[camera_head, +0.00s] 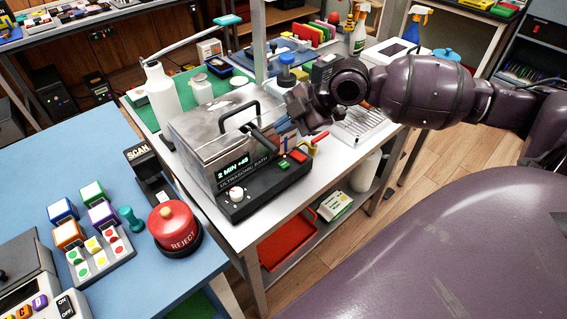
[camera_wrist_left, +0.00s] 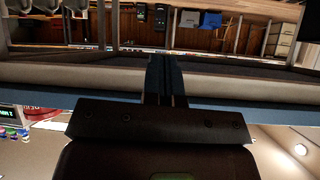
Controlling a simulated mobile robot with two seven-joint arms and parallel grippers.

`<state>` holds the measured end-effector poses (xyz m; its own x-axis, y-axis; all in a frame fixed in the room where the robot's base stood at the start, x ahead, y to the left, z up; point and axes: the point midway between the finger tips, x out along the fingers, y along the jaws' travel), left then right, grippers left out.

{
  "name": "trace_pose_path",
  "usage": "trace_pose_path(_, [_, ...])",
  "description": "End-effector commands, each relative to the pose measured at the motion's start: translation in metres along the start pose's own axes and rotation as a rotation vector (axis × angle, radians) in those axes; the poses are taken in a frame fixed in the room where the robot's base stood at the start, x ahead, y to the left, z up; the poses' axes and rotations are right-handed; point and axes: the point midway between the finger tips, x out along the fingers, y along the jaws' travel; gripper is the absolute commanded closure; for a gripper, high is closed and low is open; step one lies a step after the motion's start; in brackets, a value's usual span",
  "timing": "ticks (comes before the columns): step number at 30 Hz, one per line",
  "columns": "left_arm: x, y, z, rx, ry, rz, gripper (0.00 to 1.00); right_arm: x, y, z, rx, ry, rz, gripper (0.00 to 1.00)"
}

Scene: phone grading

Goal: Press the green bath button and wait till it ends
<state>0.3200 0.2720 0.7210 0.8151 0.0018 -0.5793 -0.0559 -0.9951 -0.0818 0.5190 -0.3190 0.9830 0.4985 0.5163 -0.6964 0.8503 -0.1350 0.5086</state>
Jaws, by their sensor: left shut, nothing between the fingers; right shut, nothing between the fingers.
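The ultrasonic bath (camera_head: 215,135) is a grey metal tank with a closed lid and black handle, on a white bench. Its black front panel has a lit display (camera_head: 233,170) that seems to read "2 MIN +45", and a white knob (camera_head: 236,194). A small green button (camera_head: 284,164) and a red one (camera_head: 299,156) sit at the panel's right end. My right gripper (camera_head: 284,138) is shut and empty, above and behind the buttons; contact cannot be told. My left gripper (camera_wrist_left: 166,78) is shut and empty in the left wrist view, and is outside the head view.
A red REJECT button (camera_head: 174,228), colored cubes and a SCAN device (camera_head: 142,157) stand on the blue table (camera_head: 40,170) at left. Bottles (camera_head: 161,95) stand behind the bath. A red tray (camera_head: 287,240) lies on the shelf below. Wooden floor is open at right.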

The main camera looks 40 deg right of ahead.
Motion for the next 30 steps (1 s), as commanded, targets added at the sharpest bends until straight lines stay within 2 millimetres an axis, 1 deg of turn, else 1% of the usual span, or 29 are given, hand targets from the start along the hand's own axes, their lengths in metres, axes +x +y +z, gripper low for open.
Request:
trace_pose_path(1, [0.001, 0.000, 0.005, 0.000, -0.008, 0.000, 1.00, 0.004, -0.004, 0.003, 0.003, 0.000, -0.004, 1.00])
trace_pose_path(9, [0.008, 0.003, 0.020, 0.001, -0.031, 0.006, 1.00, 0.025, -0.019, 0.018, 0.006, -0.001, -0.009, 1.00])
trace_pose_path(16, [0.019, 0.006, 0.022, 0.008, -0.028, 0.014, 1.00, 0.045, -0.033, 0.033, 0.008, -0.001, -0.010, 1.00])
trace_pose_path(24, [0.021, 0.004, 0.024, 0.019, -0.031, 0.016, 1.00, 0.057, -0.042, 0.042, 0.003, 0.000, -0.002, 1.00])
trace_pose_path(30, [0.021, 0.003, 0.022, 0.021, -0.027, 0.015, 1.00, 0.058, -0.043, 0.043, 0.000, 0.000, 0.000, 1.00])
